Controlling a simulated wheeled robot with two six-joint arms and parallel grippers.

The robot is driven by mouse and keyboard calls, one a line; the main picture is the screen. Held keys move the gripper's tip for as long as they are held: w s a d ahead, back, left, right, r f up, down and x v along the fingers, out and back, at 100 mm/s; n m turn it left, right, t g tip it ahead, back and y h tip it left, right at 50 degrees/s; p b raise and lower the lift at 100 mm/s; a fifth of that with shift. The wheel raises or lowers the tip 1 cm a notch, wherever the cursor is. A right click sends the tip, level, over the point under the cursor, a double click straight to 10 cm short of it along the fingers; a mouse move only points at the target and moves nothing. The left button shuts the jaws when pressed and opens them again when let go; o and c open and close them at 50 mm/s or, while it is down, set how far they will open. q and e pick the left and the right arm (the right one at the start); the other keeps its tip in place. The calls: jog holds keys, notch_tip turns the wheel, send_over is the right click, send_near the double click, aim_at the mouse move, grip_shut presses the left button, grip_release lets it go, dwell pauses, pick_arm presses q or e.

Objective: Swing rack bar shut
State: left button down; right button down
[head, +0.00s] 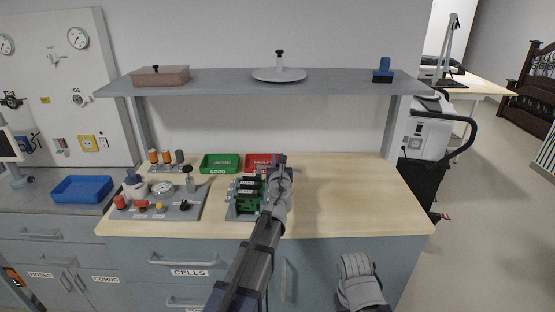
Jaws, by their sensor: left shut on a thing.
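The rack (232,207) stands on the wooden bench and holds several green boards with dark tops. My left arm reaches up from the bottom of the head view, and its gripper (282,161) is at the rack's right rear side. That gripper is shut on what looks like the rack bar; my own wrist hides most of the bar and the rack's right edge. I cannot tell the bar's exact angle. A grey ribbed part of my right arm shows at the bottom right, but its fingers do not show.
A green bin (220,163) and a red bin (258,160) stand behind the rack. A grey panel with knobs (160,210) is to its left. The shelf (220,82) hangs above. The bench top (355,200) is clear on the right.

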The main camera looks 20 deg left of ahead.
aim_at(277, 165)
pick_arm(q)
jog(key=shift+s+d+m+t+h, duration=0.15)
jog(key=shift+s+m+h, duration=0.15)
jog(key=shift+m+h, duration=0.4)
jog(key=shift+s+d+m+t+h, duration=0.15)
jog(key=shift+s+m+h, duration=0.2)
jog(key=shift+h, duration=0.65)
jog(key=c, duration=0.8)
grip_release()
jog(key=shift+w, duration=0.1)
jog(key=shift+o, duration=0.2)
jog(key=s, duration=0.5)
jog(key=s+d, duration=0.1)
jog(key=s, duration=0.2)
jog(key=shift+w, duration=0.1)
jog(key=shift+c, duration=0.4)
